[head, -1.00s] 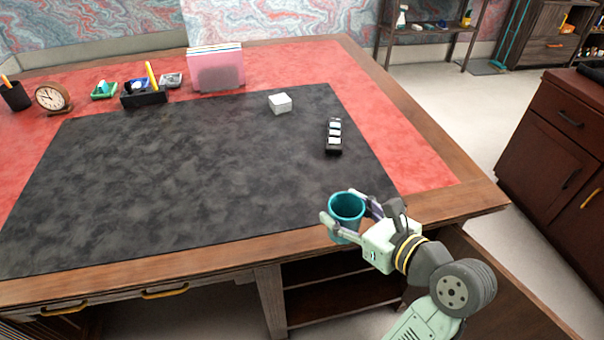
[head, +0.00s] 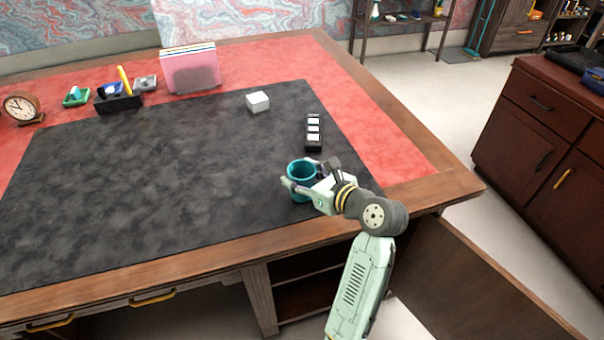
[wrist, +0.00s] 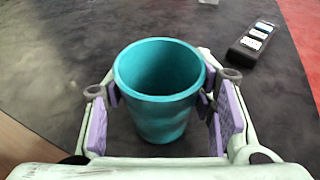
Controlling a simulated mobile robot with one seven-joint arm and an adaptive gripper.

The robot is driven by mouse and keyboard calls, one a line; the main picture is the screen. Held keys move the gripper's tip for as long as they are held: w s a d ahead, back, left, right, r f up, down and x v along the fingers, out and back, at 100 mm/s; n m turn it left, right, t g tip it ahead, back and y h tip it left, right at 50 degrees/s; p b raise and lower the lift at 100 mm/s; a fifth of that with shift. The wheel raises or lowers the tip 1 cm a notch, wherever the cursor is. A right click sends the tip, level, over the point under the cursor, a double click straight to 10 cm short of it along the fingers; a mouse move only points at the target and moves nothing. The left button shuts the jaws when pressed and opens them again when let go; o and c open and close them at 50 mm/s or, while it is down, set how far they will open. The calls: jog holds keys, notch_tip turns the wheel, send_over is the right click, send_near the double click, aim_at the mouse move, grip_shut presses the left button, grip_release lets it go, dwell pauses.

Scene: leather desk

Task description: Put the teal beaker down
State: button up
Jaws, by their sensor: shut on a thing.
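The teal beaker (head: 301,180) is upright at the right front part of the black desk mat (head: 150,180). My gripper (head: 301,186) is shut on it, with a finger on either side. In the wrist view the beaker (wrist: 160,90) stands between the purple finger pads of my gripper (wrist: 160,108), its open rim facing up and empty. Its base is over the mat, low down; I cannot tell whether it touches the mat.
A black holder with white blocks (head: 313,132) lies just behind the beaker. A white cube (head: 257,101) sits farther back. A pink file holder (head: 190,70), a pen tray (head: 118,102) and a clock (head: 21,107) stand along the back. The mat's middle is clear.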

jog(key=shift+f, duration=0.15)
jog(key=o, duration=1.3)
jog(key=b+v, duration=0.1)
jog(key=v, duration=1.1)
jog(key=shift+r+b, duration=0.2)
jog(key=shift+b, duration=0.2)
